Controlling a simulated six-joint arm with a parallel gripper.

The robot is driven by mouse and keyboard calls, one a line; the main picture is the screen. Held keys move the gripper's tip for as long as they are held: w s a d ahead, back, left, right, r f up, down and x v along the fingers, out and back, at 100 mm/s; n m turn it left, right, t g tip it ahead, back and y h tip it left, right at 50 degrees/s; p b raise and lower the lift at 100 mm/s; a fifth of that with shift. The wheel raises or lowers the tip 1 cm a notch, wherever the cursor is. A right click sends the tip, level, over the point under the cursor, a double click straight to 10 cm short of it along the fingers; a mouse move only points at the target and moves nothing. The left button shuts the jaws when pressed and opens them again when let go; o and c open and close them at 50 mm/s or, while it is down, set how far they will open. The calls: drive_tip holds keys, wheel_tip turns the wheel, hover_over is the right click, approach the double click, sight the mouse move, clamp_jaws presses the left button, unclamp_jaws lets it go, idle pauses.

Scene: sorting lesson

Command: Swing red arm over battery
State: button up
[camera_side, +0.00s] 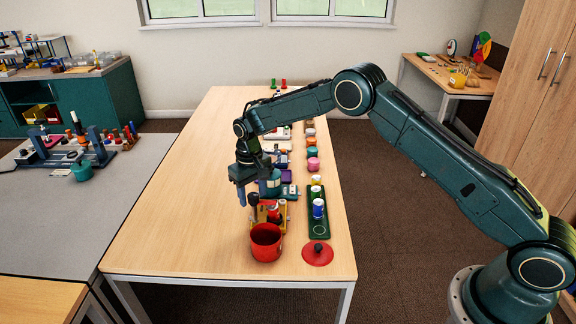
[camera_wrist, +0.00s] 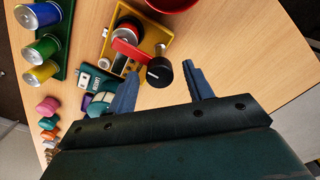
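A yellow board (camera_wrist: 150,40) on the table carries a red arm (camera_wrist: 128,50), a dark red round part with a silvery top, and a black knob (camera_wrist: 159,72). The knob stands at the near end of the red arm; whether it joins the arm is unclear. In the side view the black knob (camera_side: 253,199) stands up beside the red part. My gripper (camera_wrist: 163,77) is open, its blue fingers apart to either side of the knob in the wrist view. Whether they touch it I cannot tell. I cannot tell which part is the battery.
A red pot (camera_side: 266,243) stands close in front of the board, with a red lid (camera_side: 318,254) at its right. A green tray (camera_side: 319,231) with several small cans is to the right. A teal device (camera_wrist: 97,80) adjoins the board. The table's left side is clear.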

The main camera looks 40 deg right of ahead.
sight(253, 195)
wheel_tip(253, 195, up, 14)
idle(1.0)
